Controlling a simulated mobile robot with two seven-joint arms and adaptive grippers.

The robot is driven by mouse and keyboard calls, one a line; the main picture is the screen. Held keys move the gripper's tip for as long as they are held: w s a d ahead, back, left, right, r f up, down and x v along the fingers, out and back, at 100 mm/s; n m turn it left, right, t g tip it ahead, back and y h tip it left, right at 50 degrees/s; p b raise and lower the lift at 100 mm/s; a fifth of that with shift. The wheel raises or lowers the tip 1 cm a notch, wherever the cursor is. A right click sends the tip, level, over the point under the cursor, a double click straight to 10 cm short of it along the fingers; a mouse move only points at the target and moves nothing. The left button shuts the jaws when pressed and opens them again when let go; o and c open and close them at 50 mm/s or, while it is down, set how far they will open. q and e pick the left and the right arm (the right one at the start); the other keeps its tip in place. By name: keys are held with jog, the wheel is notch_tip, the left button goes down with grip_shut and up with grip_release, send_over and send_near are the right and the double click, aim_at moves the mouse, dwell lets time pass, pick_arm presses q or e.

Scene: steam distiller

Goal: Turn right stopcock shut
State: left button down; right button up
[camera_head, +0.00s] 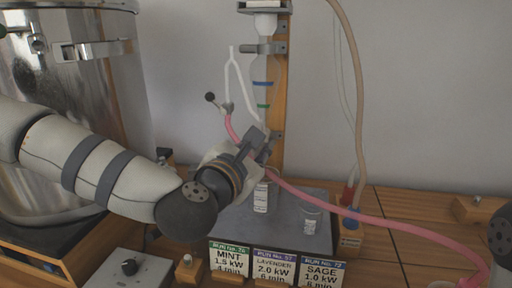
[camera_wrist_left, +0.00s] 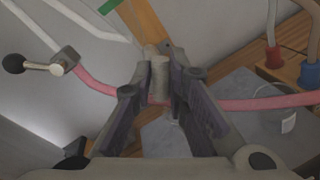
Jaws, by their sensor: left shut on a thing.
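My left gripper (camera_head: 262,143) reaches in front of the wooden post, below the glass separator tube (camera_head: 264,80). In the left wrist view its fingers (camera_wrist_left: 159,75) are shut on a short grey-beige cylindrical part, which looks like the right stopcock (camera_wrist_left: 158,64). The fingers hide most of it, and its turn angle cannot be told. Another stopcock with a black ball handle (camera_head: 210,97) sits to the left on the pink hose, apart from the gripper; it also shows in the left wrist view (camera_wrist_left: 62,62). My right gripper is not in view.
A pink hose (camera_head: 400,224) runs behind the gripper to the right. Small glass vessels (camera_head: 311,217) stand on the grey slab (camera_head: 285,235) below. Run cards (camera_head: 273,265) stand in front. The steel boiler (camera_head: 75,120) is at left, and a tan hose (camera_head: 357,100) hangs at right.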

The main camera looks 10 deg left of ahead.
pick_arm(q)
jog(key=m, duration=0.2)
jog(key=m+y, duration=0.1)
jog(key=m, duration=0.1)
jog(key=shift+d+m+g, duration=0.2)
jog(key=shift+m+g, duration=0.1)
jog(key=shift+m, duration=0.1)
jog(key=m, duration=0.2)
jog(key=m+y, duration=0.1)
jog(key=m, duration=0.1)
jog(key=shift+d+f+m+y, duration=0.1)
jog(key=shift+f+m+y, duration=0.1)
jog(key=shift+m+y, duration=0.1)
dwell(0.3)
jog(key=c, duration=1.6)
grip_release()
jog(key=shift+w+f+m, duration=0.1)
jog(key=shift+m, duration=0.2)
jog(key=s+r, duration=0.1)
jog(key=s, duration=0.6)
jog(key=shift+s+r, duration=0.2)
jog(key=shift+r, duration=0.1)
